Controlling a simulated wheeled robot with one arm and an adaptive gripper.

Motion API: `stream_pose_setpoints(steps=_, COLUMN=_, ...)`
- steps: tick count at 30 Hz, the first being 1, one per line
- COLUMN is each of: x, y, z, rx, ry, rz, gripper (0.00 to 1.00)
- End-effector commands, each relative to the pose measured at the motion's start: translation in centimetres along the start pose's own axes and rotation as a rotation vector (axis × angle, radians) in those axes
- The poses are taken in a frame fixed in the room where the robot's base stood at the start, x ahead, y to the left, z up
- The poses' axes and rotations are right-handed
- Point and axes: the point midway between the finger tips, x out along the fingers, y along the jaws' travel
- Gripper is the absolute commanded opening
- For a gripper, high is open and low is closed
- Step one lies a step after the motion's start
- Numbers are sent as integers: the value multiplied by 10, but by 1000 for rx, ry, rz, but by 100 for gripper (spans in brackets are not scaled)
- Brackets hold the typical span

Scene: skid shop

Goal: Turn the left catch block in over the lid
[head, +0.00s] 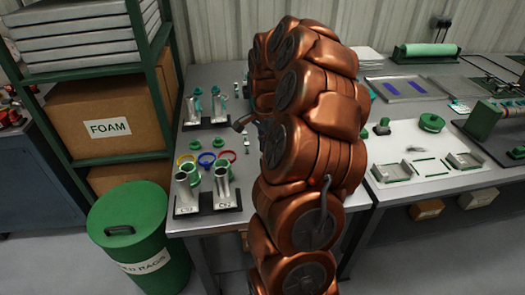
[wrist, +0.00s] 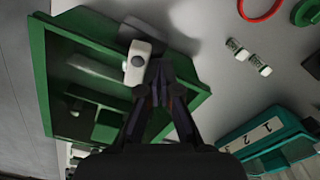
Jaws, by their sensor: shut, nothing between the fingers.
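In the wrist view my gripper (wrist: 161,82) is shut and empty, its fingertips close together. In the head view my arm hides the box and the block.
A teal rack with a numbered label (wrist: 262,135) stands at lower right in the wrist view, near a red ring (wrist: 260,8) and small white-and-green pieces (wrist: 248,55). In the head view, metal cylinders (head: 222,187) stand left of my arm on the bench (head: 205,78).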

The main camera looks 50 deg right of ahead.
Motion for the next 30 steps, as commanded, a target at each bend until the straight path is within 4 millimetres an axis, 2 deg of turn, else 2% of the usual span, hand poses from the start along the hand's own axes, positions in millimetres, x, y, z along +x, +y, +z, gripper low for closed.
stream_pose_setpoints(steps=10, x=-4, y=3, z=0, rx=-1, ry=-3, rz=6, gripper=0)
stream_pose_setpoints(steps=30, x=-48, y=2, z=0, rx=-1, ry=0, rz=0, gripper=0)
